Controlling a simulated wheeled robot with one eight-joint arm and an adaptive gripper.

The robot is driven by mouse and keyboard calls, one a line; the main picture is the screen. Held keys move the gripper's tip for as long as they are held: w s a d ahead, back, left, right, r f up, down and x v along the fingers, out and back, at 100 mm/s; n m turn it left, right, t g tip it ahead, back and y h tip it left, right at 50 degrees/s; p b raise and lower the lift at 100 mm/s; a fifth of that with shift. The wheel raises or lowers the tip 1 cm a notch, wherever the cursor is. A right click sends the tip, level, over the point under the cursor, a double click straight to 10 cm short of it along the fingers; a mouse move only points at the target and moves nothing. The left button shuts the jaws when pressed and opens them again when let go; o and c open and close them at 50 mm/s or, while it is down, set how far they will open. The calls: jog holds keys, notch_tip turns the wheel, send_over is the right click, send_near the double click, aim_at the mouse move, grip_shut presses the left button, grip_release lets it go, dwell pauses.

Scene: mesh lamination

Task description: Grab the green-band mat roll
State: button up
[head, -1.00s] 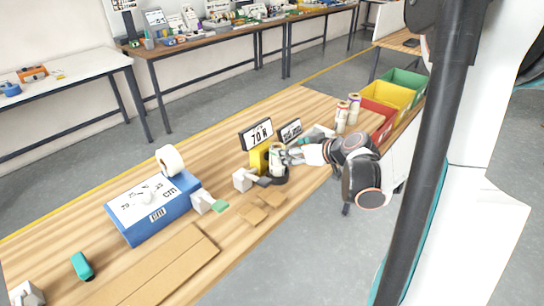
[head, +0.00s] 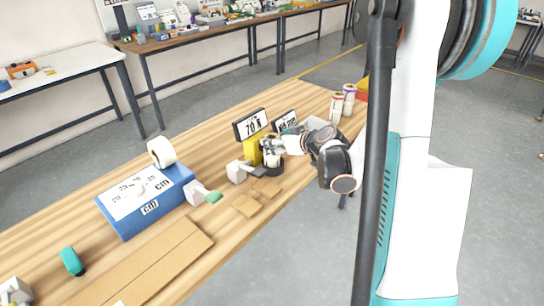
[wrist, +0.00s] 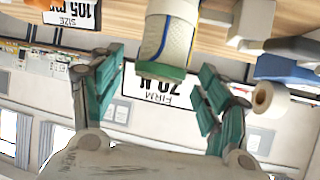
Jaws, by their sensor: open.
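A pale mat roll with a green band (wrist: 165,42) shows in the wrist view, which is upside down. Its green-banded end faces my gripper. My gripper (wrist: 162,62) is open, with one teal finger on each side of the roll's end; I cannot tell whether either touches it. In the head view the roll (head: 272,157) stands in a dark round holder (head: 270,171) by a yellow stand under a "70 N" sign (head: 251,126). My gripper (head: 277,146) is at its upper part and partly hides it.
Two other rolls, one red-banded (head: 336,105) and one with a bluish band (head: 349,98), stand farther back. A blue measuring box (head: 147,204) with a white roll (head: 161,152), cardboard pieces (head: 247,206) and small grey blocks lie to the left. A "105 mm" sign (wrist: 72,12) stands near.

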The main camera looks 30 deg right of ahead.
jog(key=b+x, duration=0.1)
jog(key=x, duration=0.3)
jog(key=shift+f, duration=0.1)
jog(key=shift+s, duration=0.1)
jog(key=shift+c, duration=0.3)
grip_shut()
